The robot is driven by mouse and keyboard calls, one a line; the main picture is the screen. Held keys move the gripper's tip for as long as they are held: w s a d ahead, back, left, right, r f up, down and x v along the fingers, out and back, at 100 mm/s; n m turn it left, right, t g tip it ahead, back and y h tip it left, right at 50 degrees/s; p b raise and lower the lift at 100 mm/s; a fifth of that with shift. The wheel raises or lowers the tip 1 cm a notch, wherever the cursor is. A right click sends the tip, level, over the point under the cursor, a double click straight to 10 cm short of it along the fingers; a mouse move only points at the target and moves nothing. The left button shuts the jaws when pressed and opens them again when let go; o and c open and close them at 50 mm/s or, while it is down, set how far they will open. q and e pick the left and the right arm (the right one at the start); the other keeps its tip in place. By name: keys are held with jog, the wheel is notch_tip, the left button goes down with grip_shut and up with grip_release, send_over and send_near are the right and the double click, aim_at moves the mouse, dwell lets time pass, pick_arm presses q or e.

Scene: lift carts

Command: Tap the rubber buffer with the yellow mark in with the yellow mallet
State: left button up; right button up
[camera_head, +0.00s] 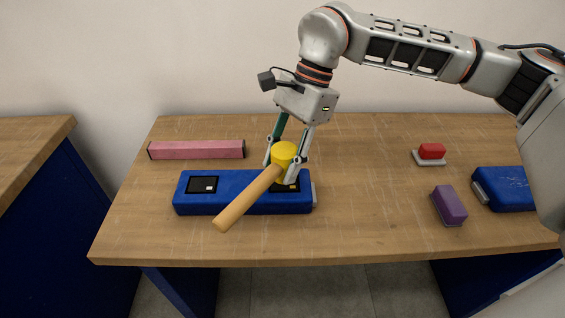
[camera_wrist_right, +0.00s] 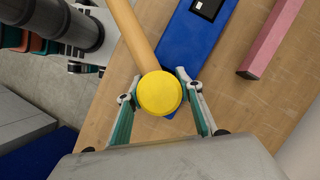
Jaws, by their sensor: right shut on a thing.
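The yellow mallet (camera_head: 248,197) has a yellow head and a wooden handle pointing down and left. My right gripper (camera_head: 281,166) is shut on the mallet near its head, above the right part of the long blue block (camera_head: 232,202). The mallet head fills the space between the fingers in the right wrist view (camera_wrist_right: 160,94). The blue block has a dark square with a pale mark (camera_head: 202,185) at its left. A second dark square with a yellowish mark (camera_head: 291,187) at its right is the likely buffer, mostly hidden by mallet and fingers. My left gripper is not in view.
A pink bar (camera_head: 197,149) lies behind the blue block. At the right are a red block on a grey plate (camera_head: 431,152), a purple block (camera_head: 450,204) and another blue block (camera_head: 505,189). The table between them and the mallet is clear.

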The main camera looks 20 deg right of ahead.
aim_at(278, 151)
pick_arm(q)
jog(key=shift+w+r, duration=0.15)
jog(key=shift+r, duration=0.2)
pick_arm(e)
jog(key=shift+r, duration=0.2)
jog(key=shift+r, duration=0.1)
jog(key=shift+r+p, duration=0.4)
jog(key=shift+r, duration=0.2)
jog(key=shift+r+p, duration=1.2)
jog(key=shift+r, duration=0.65)
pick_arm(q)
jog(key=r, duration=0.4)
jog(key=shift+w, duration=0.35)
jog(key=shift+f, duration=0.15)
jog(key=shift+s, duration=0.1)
